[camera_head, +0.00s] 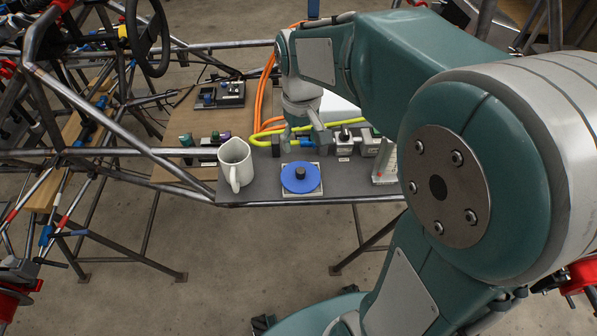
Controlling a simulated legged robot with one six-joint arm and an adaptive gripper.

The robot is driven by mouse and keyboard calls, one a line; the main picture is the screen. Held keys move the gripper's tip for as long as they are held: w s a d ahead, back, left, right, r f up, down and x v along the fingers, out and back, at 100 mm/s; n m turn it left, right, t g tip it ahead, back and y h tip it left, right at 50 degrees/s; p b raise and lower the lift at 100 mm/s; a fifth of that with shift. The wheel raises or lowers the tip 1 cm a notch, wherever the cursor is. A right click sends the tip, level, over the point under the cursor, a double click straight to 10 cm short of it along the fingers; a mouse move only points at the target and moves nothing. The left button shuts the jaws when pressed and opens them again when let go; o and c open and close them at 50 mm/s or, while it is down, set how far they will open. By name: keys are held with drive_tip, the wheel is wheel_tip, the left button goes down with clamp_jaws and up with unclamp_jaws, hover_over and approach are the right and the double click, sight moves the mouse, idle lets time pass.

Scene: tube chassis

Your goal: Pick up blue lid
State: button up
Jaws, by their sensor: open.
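The blue lid (293,183) is a flat round disc with a dark knob (300,172) in its middle. It lies on a pale square base near the front edge of the grey shelf (262,189). My gripper (305,142) is behind and above the lid in this view, apart from it, with nothing visible between its fingers. The fingers are small here, and the arm's wrist covers part of the space behind them.
A white mug (235,165) stands left of the lid. Small fittings (345,143) and a pale upright block (385,163) are to the right. Yellow and orange hoses (262,115) run behind. Steel chassis tubes (120,115) cross the left side.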

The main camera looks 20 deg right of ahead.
sight(300, 170)
wheel_tip(300, 170, down, 10)
drive_tip(key=shift+f, duration=0.1)
idle(0.4)
clamp_jaws()
